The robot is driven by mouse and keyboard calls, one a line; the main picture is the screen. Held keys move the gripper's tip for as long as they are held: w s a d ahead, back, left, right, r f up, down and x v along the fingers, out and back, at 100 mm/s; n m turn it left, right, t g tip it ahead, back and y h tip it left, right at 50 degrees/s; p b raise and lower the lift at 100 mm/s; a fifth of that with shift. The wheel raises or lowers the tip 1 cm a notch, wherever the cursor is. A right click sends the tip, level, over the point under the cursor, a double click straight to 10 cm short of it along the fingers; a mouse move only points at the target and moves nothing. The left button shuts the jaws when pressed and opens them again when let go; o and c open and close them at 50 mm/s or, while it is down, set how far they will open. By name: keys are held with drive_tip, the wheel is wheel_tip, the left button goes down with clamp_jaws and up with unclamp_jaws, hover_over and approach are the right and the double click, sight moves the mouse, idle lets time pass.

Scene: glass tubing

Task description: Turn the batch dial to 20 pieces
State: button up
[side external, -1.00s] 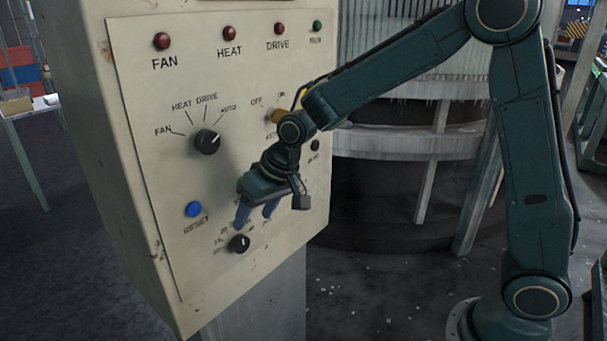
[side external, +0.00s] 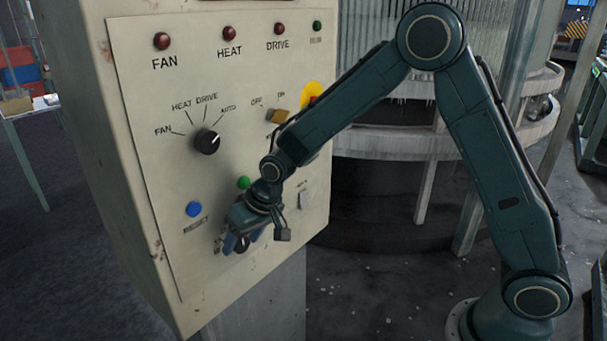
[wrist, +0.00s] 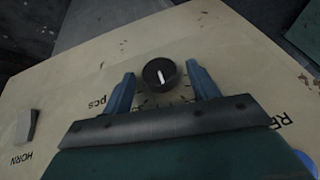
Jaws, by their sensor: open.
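The batch dial is a small black knob (wrist: 159,74) with a white pointer line, low on the cream panel. In the wrist view it sits between the two blue fingers of my open gripper (wrist: 163,88), with a gap on each side. Its scale marks are partly hidden by my gripper; the letters "pcs" show to the left of it. In the side view my gripper (side external: 241,243) is at the panel with its fingers around the dial (side external: 241,245), which is mostly hidden. The number it points to cannot be read.
A blue reset button (side external: 194,209) is left of my gripper and a green button (side external: 243,183) just above it. A larger black selector (side external: 207,142) points toward AUTO. A horn switch (wrist: 25,127) is at the wrist view's left. A yellow-ringed red button (side external: 312,94) is partly behind my arm.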

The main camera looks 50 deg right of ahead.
drive_tip(key=c, duration=1)
drive_tip(key=shift+a+h, duration=0.2)
drive_tip(key=shift+h, duration=0.3)
drive_tip(key=shift+a+n+h, duration=0.2)
drive_tip(key=shift+n+h, duration=0.1)
drive_tip(key=shift+h, duration=0.7)
drive_tip(key=shift+a+n+h, duration=0.15)
drive_tip(key=shift+n+h, duration=0.15)
drive_tip(key=shift+h, duration=0.9)
